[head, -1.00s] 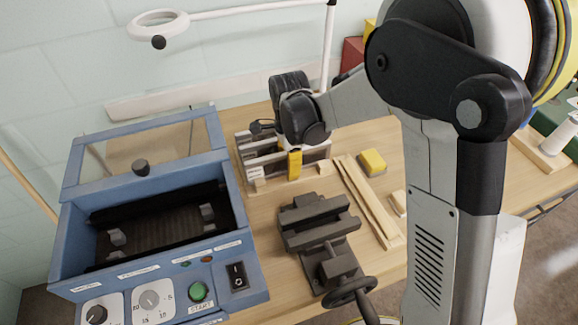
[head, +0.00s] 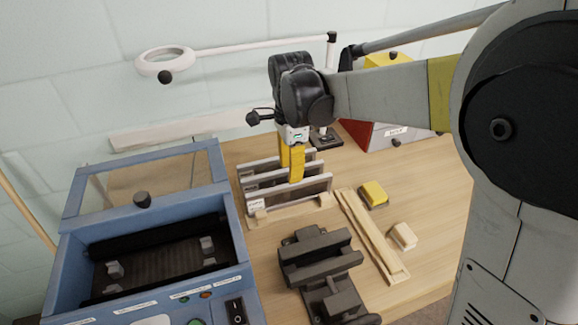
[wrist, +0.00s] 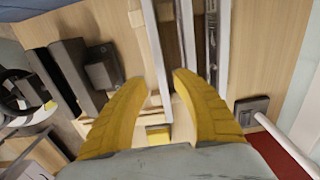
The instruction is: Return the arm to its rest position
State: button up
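My gripper (head: 291,168) has two yellow fingers pointing down over a rack of upright metal-edged plates (head: 262,215) on the bench. In the wrist view my gripper (wrist: 161,78) shows its fingertips spread apart, with no object clearly held between them. The edges of the plates (wrist: 221,45) run up the picture beyond the tips. Whether a finger touches a plate, I cannot tell. My arm reaches in from the right, raised above the bench.
A blue machine with an open lid (head: 235,215) stands left. A dark vise (head: 318,258) is in front of the rack. Wooden strips (head: 368,235), a yellow block (head: 373,194) and a pale block (head: 403,236) lie right.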

jog(key=shift+r, duration=0.2)
jog(key=s+d+r+n+t, duration=0.4)
jog(key=s+d+n+t, duration=0.3)
jog(key=s+d+n, duration=0.7)
jog(key=shift+s+d+r+n, duration=0.2)
jog(key=shift+s+d+n, duration=0.4)
jog(key=shift+s, duration=1.3)
jog(key=shift+d, duration=0.15)
